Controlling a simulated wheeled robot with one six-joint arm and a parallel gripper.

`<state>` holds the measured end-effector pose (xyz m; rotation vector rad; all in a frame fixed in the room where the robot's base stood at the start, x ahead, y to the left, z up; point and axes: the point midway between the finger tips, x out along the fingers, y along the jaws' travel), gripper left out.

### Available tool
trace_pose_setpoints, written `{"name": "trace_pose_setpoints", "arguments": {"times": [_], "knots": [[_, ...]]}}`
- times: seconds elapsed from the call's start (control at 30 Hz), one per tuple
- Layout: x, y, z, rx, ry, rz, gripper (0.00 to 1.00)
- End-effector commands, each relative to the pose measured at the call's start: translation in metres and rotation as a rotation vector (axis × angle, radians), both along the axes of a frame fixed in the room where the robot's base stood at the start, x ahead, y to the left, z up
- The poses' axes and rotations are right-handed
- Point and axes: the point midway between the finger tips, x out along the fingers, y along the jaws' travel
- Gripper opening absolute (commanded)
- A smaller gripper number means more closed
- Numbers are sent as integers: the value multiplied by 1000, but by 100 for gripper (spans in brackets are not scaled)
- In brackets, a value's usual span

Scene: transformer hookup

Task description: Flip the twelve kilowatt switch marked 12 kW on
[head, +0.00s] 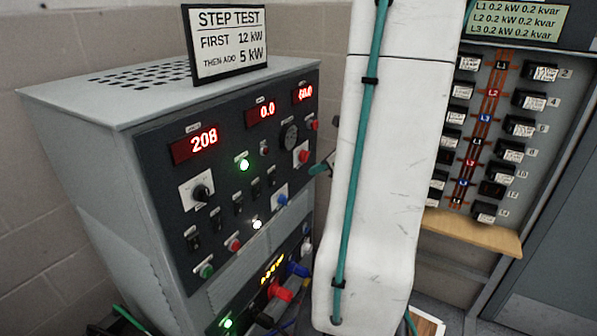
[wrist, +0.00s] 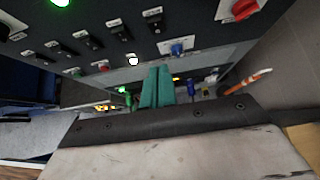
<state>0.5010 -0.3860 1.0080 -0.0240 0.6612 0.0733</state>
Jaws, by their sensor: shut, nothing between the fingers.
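The grey test cabinet has a dark front panel (head: 230,150) with a slanting row of black toggle switches (head: 238,204). Their labels are too small to read, so I cannot tell which one is marked 12 kW or how its lever stands. In the wrist view several of these black switches (wrist: 88,40) run across the upper left, ahead of my gripper. My gripper (wrist: 155,86) has teal fingers, shut together with nothing between them. In the head view its teal tip (head: 318,169) shows by the panel's right edge, partly hidden by my arm. It appears apart from the switches.
A sign (head: 228,42) on the cabinet reads "STEP TEST, FIRST 12 kW, THEN ADD 5 kW". Red displays (head: 203,142) read 208, 0.0 and 60.0. Coloured plugs and cables (head: 280,291) stick out low in front. A breaker panel (head: 500,130) stands right, behind my arm.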

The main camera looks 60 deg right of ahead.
Motion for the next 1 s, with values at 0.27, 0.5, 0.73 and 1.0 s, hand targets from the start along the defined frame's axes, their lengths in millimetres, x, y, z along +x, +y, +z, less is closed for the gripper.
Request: {"name": "trace_pose_setpoints", "arguments": {"times": [0.27,0.5,0.73,1.0], "knots": [[42,5,-33,3,2,6,0],[82,8,-57,-1,2,6,0],[107,9,-53,-1,2,3,0],[113,9,-52,-2,2,3,0]]}}
